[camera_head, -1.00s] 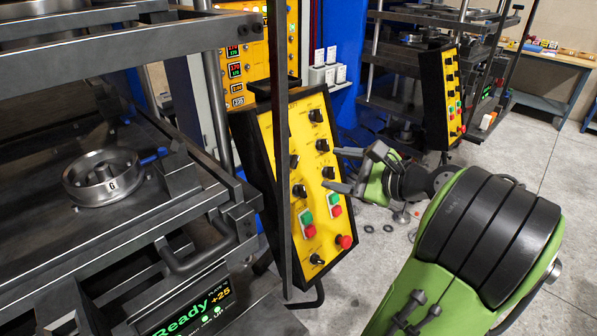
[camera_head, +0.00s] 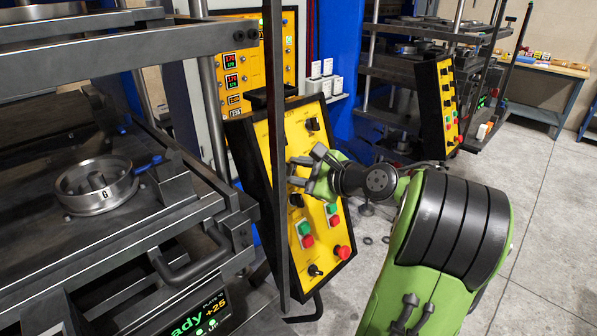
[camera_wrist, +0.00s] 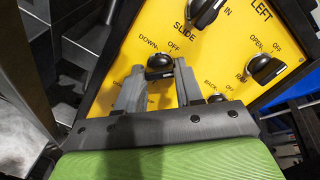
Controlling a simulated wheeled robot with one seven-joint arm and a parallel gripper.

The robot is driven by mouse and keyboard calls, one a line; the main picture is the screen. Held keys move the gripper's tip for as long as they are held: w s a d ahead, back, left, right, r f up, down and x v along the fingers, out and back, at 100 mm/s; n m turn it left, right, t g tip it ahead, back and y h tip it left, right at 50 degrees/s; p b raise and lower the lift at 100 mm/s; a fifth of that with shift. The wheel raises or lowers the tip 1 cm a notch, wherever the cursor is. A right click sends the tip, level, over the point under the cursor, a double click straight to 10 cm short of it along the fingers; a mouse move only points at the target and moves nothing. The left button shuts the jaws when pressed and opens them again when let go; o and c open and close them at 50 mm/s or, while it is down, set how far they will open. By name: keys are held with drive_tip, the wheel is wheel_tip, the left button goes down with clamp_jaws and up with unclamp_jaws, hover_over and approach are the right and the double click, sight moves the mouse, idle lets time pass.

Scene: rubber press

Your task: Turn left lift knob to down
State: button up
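The yellow control panel (camera_head: 320,235) with its black frame stands at centre, beyond a dark vertical post. In the wrist view a black knob (camera_wrist: 160,66), marked DOWN and OFF, sits between my fingertips; its own name is not readable, and its lower part is hidden. My gripper (camera_wrist: 157,78) is open, with one finger to each side of this knob. Whether either finger touches it I cannot tell. In the head view my gripper (camera_head: 304,168) is at the panel's middle and covers part of it.
The SLIDE knob (camera_wrist: 208,12) is above and the RAM knob (camera_wrist: 264,68) is to the right. Green and red buttons (camera_head: 305,234) and a red stop button (camera_head: 343,252) are lower on the panel. The press with a metal ring mould (camera_head: 96,187) stands left.

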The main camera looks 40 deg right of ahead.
drive_tip(key=c, duration=0.4)
drive_tip(key=shift+c, duration=0.2)
drive_tip(key=shift+n, duration=0.3)
drive_tip(key=n+p, duration=0.1)
drive_tip(key=n, duration=0.2)
drive_tip(key=shift+n, duration=0.4)
drive_tip(key=n, duration=0.3)
drive_tip(key=shift+n+g+y, duration=0.3)
drive_tip(key=shift+n+g, duration=0.1)
drive_tip(key=n+b, duration=0.2)
drive_tip(key=n, duration=0.3)
drive_tip(key=shift+f, duration=0.1)
drive_tip(key=shift+n+b, duration=1)
drive_tip(key=shift+n, duration=1.3)
drive_tip(key=shift+g, duration=0.3)
